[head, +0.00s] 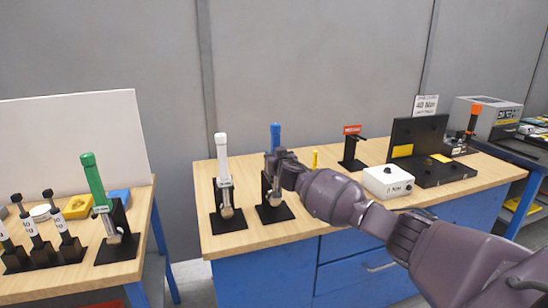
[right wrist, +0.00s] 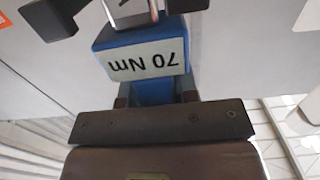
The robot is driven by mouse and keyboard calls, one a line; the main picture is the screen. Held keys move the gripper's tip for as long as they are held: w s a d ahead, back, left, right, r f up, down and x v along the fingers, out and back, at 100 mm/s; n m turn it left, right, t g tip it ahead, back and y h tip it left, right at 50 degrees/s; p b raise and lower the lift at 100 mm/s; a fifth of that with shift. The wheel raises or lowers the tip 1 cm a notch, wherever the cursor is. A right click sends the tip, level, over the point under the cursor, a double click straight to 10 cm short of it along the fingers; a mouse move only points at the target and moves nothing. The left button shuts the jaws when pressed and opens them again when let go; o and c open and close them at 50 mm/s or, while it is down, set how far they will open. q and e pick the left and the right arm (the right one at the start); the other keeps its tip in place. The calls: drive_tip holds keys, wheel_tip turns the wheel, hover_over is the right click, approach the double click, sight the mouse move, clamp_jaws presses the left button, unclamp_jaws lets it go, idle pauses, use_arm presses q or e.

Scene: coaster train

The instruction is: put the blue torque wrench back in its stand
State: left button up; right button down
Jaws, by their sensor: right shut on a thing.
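The blue torque wrench (head: 276,133) stands upright at the black stand (head: 268,214) on the middle table. My right gripper (head: 276,160) is shut on it below the blue handle top and hides its middle. In the right wrist view the wrench's blue body (right wrist: 192,62) carries an upside-down "70 Nm" label, with a grey metal part beyond it. Black prongs (right wrist: 50,17) show on both sides of that metal part. I cannot tell whether the wrench rests fully in the stand. My left gripper is not in view.
A white wrench (head: 222,150) stands in its own stand to the left. A green wrench (head: 93,180) stands on the left table. A white box (head: 388,181) and a black device (head: 420,140) are to the right. Bare wood lies in front of the stands.

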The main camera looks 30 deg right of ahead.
drive_tip(key=shift+f+b, duration=0.6)
drive_tip(key=shift+f, duration=0.05)
idle(1.1)
drive_tip(key=c, duration=0.8)
unclamp_jaws()
drive_tip(key=shift+s+f, duration=0.1)
drive_tip(key=shift+f, duration=0.2)
drive_tip(key=p+v, duration=0.1)
drive_tip(key=v, duration=0.9)
drive_tip(key=shift+s+r, duration=0.15)
drive_tip(key=shift+s, duration=0.2)
